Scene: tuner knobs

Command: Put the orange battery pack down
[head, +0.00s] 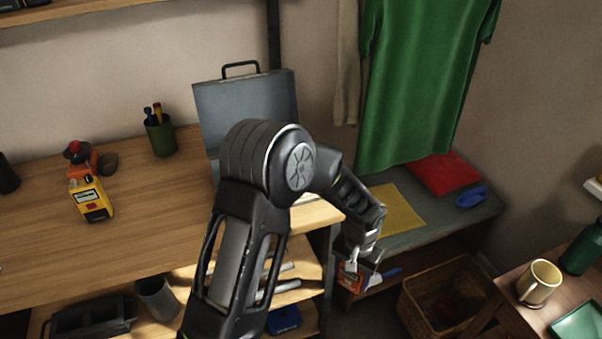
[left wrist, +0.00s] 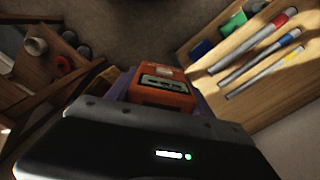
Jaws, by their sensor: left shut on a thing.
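The orange battery pack (left wrist: 160,88) shows in the left wrist view, held at my left gripper with a grey label facing the camera. In the head view the pack (head: 350,279) is a small orange-red patch, partly hidden by the fingers. My left gripper (head: 352,262) is shut on it, in front of the grey bench and to the right of the wooden workbench. The pack hangs in the air, as far as I can tell. My right gripper is in neither view.
The wooden workbench (head: 140,235) bears a yellow device (head: 91,200), a green pen cup (head: 160,135) and a grey case (head: 246,103). The grey bench (head: 425,215) holds a yellow cloth (head: 397,211) and a red cloth (head: 443,174). A wicker basket (head: 447,302) stands on the floor.

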